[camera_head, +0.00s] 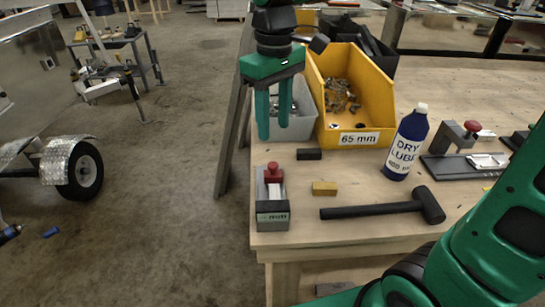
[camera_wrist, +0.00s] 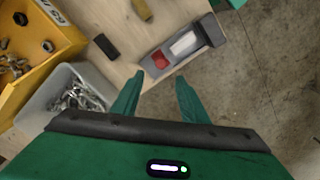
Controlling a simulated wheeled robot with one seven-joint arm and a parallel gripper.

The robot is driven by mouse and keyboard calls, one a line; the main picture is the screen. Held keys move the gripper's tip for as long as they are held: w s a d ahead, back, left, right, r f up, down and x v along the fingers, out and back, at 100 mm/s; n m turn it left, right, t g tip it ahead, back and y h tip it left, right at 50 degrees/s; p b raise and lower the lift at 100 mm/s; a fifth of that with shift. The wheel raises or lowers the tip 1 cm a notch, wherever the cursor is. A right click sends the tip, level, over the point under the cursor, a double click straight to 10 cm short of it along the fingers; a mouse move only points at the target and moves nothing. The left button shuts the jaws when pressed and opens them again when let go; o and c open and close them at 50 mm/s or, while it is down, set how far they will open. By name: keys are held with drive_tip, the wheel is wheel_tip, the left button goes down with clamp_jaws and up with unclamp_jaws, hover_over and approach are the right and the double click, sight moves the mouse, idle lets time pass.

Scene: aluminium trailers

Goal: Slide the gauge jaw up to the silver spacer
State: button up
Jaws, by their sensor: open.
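My gripper (camera_head: 273,132) is open and empty, pointing down above the left edge of the bench, beyond the near gauge. The near gauge (camera_head: 274,218) has a grey body, a red knob (camera_head: 272,172) on its jaw and a partly readable "mm" label. A pale block, seemingly the silver spacer (camera_head: 275,191), lies in its channel beside the knob. In the wrist view the red knob (camera_wrist: 158,60) is just beyond my fingertips (camera_wrist: 160,79), with the silver spacer (camera_wrist: 184,43) past it. Whether jaw and spacer touch I cannot tell.
A second red-knobbed fixture (camera_head: 450,168) with silver pieces stands at the right. A yellow "65 mm" bin (camera_head: 377,110) and grey bin (camera_head: 300,122) hold hardware.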

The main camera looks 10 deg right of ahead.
sight(273, 164)
wheel_tip(273, 164, down, 11)
drive_tip(key=shift+a+r, duration=0.1)
idle(0.4)
clamp_jaws()
